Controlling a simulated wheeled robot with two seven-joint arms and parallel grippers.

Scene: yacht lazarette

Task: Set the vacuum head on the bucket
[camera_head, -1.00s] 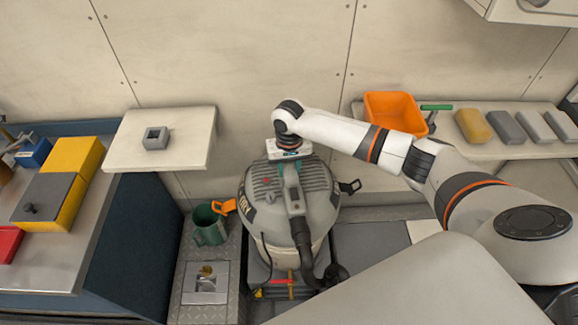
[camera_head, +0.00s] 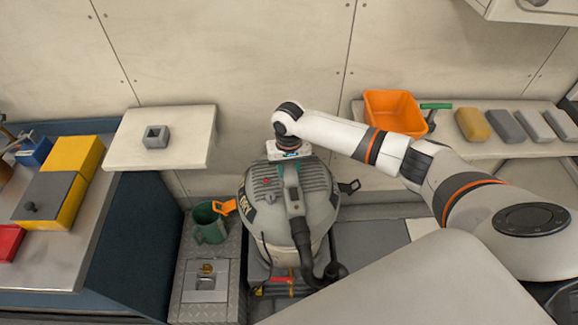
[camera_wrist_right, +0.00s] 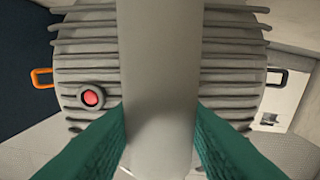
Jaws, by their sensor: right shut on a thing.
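The vacuum head (camera_head: 318,205) is a grey ribbed dome with a red button, a top handle and a black hose, at the middle of the head view. My right gripper (camera_head: 291,180) is above it, its green fingers shut on the handle (camera_wrist_right: 160,70). In the right wrist view the ribbed dome (camera_wrist_right: 90,45) lies below the fingers. The pale bucket (camera_head: 325,252) shows only as a strip under the dome, mostly hidden. I cannot tell whether the head's rim touches it all round. An orange latch (camera_head: 224,207) and a black latch (camera_head: 349,187) stick out at the sides.
A wall shelf with a grey square block (camera_head: 156,137) is at left. An orange bin (camera_head: 393,111) and several sponge-like blocks are on the right shelf. A yellow box (camera_head: 75,156) sits on the left counter.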

